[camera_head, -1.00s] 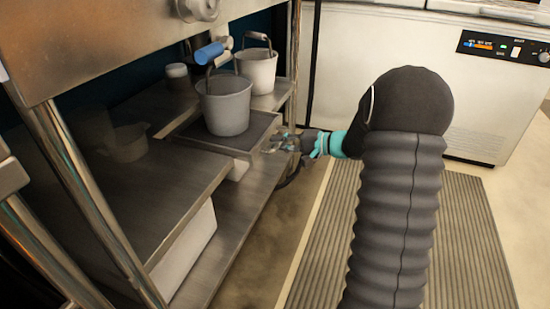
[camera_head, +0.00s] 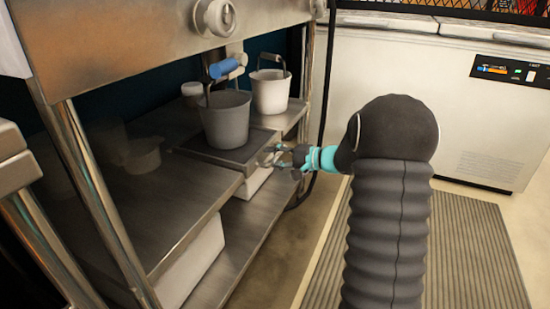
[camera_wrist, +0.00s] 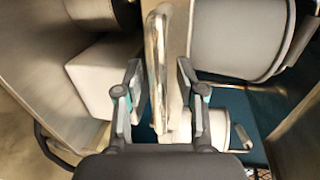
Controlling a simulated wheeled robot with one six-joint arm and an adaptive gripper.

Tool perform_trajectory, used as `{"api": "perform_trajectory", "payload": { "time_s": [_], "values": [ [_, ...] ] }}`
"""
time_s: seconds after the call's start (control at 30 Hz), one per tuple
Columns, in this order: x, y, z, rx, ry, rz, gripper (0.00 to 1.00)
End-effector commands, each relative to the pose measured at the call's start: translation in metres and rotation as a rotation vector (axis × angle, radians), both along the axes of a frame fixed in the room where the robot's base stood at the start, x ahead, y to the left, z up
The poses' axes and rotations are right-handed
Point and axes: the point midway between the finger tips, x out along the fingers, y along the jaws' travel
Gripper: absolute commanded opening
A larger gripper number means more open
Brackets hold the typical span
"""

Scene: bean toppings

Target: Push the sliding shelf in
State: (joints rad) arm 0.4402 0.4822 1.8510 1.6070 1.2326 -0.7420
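The sliding shelf (camera_head: 258,146) is a dark flat tray at the level of the metal counter, sticking out a little past its front edge. A grey bucket (camera_head: 226,122) with a blue grip stands on it. My gripper (camera_head: 274,156) is at the shelf's front edge, by its metal handle. In the wrist view, the handle (camera_wrist: 157,60) is a shiny bar running between the two fingers of my gripper (camera_wrist: 159,78). The fingers are apart, with gaps beside the bar, so the gripper looks open around it. Whether either finger touches the bar is unclear.
A white bucket (camera_head: 270,92) stands behind the grey one. A metal post (camera_head: 301,100) and a black cable (camera_head: 322,130) are near my gripper. A lower shelf (camera_head: 262,210) holds white boxes. Striped mat (camera_head: 470,240) and a white freezer (camera_head: 400,70) lie right.

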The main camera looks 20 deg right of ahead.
Motion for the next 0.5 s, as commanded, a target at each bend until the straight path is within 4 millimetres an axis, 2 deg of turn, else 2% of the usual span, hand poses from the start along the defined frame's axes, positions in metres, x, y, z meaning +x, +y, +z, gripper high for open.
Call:
{"api": "perform_trajectory", "payload": {
  "time_s": [0.37,0.5],
  "values": [
    [-0.002,-0.005,0.001,-0.001,-0.001,-0.004,0.41],
    [-0.010,-0.015,0.004,-0.001,-0.001,-0.006,0.41]
  ]
}}
